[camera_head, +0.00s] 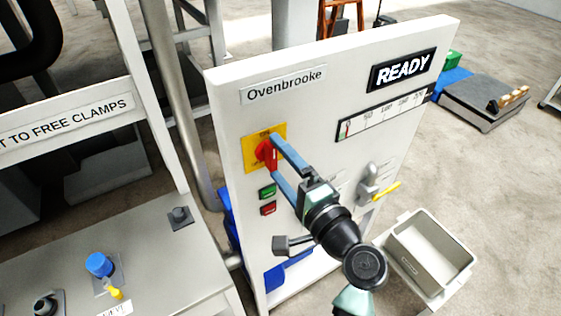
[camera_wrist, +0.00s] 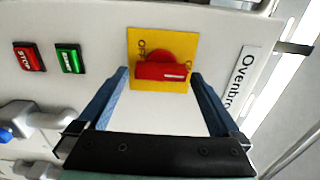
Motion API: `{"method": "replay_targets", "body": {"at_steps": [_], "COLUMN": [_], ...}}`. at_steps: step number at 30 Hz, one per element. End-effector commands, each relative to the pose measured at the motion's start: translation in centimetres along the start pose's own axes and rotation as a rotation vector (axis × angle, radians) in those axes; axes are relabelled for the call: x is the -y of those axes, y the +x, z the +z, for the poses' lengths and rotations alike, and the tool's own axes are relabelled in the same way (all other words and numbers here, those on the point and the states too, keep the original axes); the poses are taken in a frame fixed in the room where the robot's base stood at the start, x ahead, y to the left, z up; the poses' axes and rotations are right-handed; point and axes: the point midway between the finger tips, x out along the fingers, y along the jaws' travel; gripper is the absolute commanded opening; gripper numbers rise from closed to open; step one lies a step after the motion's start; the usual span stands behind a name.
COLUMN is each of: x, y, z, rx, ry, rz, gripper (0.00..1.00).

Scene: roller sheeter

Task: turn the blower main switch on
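The blower main switch (camera_head: 266,152) is a red rotary knob on a yellow plate (camera_head: 250,160), on the upper left of the white panel marked Ovenbrooke. In the wrist view the red knob (camera_wrist: 160,70) has a raised bar lying across the picture, and small lettering that seems to read OFF is on the yellow plate (camera_wrist: 176,38). My gripper (camera_wrist: 159,79) is open, with one blue finger on each side of the knob. Gaps show between knob and fingers in the wrist view. In the head view my gripper (camera_head: 274,154) is at the plate; contact cannot be told.
Below the switch are a green button (camera_head: 267,191) and a red button (camera_head: 268,208). A grey lever with a yellow tip (camera_head: 383,191) projects from the panel's right side. A READY display (camera_head: 403,69) and gauge (camera_head: 384,115) are above. A grey bin (camera_head: 432,252) stands at right.

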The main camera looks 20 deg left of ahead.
Motion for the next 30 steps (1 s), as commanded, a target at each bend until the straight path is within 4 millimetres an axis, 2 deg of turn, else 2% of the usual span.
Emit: {"method": "replay_targets", "body": {"at_steps": [4,8,21,25,30], "x": [0.0,-0.2,-0.3,-0.1,0.0], "y": [-0.3,-1.7,-10.9,-12.3,-13.0], "z": [0.0,-0.1,-0.1,-0.1,0.0], "rx": [0.0,-0.002,-0.004,-0.002,0.0], "ry": [-0.002,-0.002,-0.002,0.0,0.0], "rz": [-0.001,-0.002,0.0,-0.001,0.0], "gripper": [1.0,1.0,1.0,1.0,1.0]}}
